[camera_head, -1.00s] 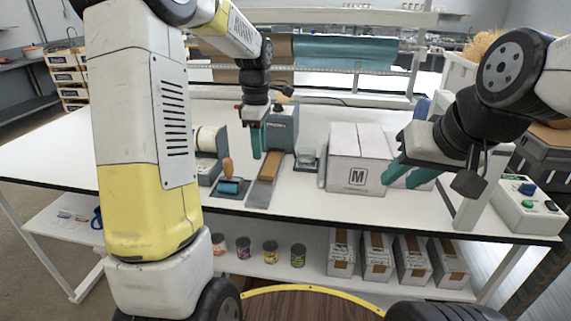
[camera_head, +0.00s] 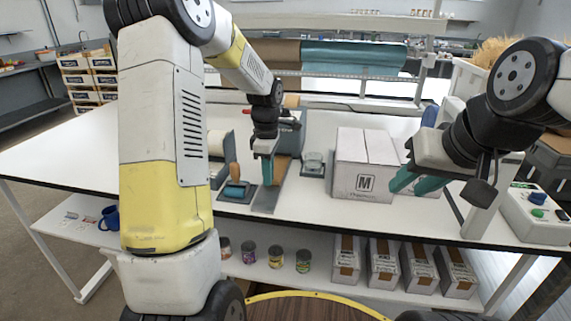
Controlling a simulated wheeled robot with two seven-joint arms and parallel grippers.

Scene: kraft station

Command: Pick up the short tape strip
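The short tape strip (camera_head: 282,169) is a brown piece on the sloping grey plate of the tape dispenser (camera_head: 291,135). My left gripper (camera_head: 267,171) points down at the strip's left side, its teal fingers overlapping it in the view. The fingers are seen almost edge-on, so their gap and any contact with the strip are hidden.
A control box (camera_head: 535,215) is at the right.

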